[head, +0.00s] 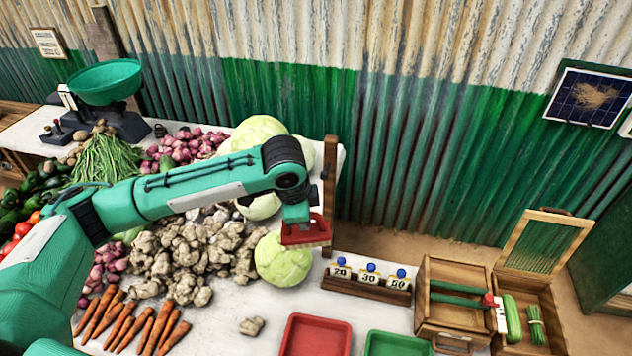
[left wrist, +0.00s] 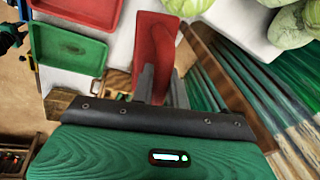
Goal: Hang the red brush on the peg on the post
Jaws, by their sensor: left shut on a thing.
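The red brush (head: 309,233) hangs below my left gripper (head: 297,221) in the head view, beside the wooden post (head: 329,180) and just left of it. My left gripper is shut on the brush. In the left wrist view the brush (left wrist: 154,45) sticks out beyond the grey fingers (left wrist: 163,88). The post (left wrist: 215,75) runs past on the right of the brush there. The peg cannot be made out in either view; my wrist covers part of the post. I cannot tell whether brush and post touch. My right gripper is not in view.
A cabbage (head: 283,262) lies just below left of the brush. A wooden rack with numbered blue-topped pieces (head: 368,281) stands right of the post. A red tray (head: 316,336) and a green tray (head: 397,344) lie in front. Ginger (head: 190,250) and carrots (head: 133,322) fill the left.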

